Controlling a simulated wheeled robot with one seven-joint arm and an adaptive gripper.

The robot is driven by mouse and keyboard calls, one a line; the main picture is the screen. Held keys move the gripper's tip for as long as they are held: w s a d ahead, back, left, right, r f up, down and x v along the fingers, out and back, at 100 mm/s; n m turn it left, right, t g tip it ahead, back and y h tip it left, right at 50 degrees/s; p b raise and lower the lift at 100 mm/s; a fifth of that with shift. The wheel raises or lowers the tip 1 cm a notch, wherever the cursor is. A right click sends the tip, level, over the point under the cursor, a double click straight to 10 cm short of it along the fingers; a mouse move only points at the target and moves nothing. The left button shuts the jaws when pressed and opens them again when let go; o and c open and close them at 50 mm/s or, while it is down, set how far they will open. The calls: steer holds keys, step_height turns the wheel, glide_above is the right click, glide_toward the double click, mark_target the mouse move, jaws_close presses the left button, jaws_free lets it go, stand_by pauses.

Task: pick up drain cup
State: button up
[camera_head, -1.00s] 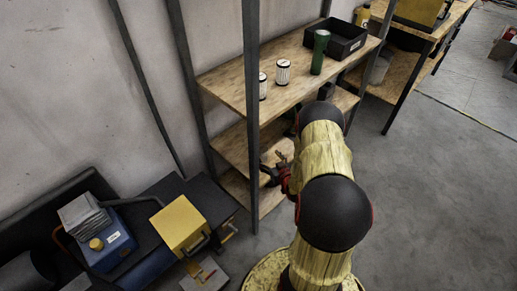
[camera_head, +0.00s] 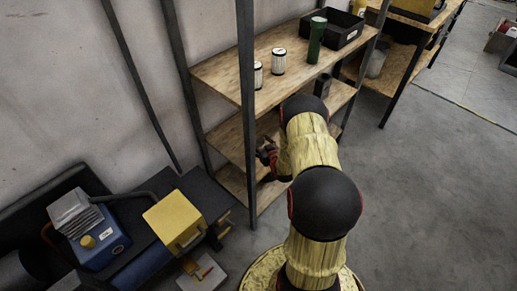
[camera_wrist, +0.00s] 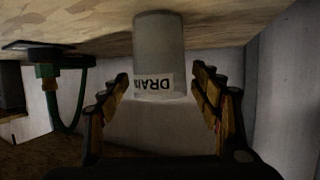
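The drain cup (camera_wrist: 158,50) is a pale grey cylinder with a white label reading "DRAIN", and it shows upside down in the wrist view. It stands on a wooden shelf board (camera_wrist: 225,18), which is along the top of that view. My gripper (camera_wrist: 161,78) is open, with one finger on each side of the cup's free end. Gaps show between both fingers and the cup. In the head view my gripper (camera_head: 267,154) is at the middle level of the shelf rack, partly hidden by my arm. I cannot make out the drain cup there.
The rack's front post (camera_head: 247,110) stands close left of my gripper. The top board (camera_head: 225,75) bears two white canisters, a green cylinder (camera_head: 316,40) and a black bin (camera_head: 345,30). A green hooked item (camera_wrist: 50,65) is left in the wrist view. Floor at right is clear.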

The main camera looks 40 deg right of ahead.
steer(key=shift+c, duration=1.2)
steer(key=c, duration=1)
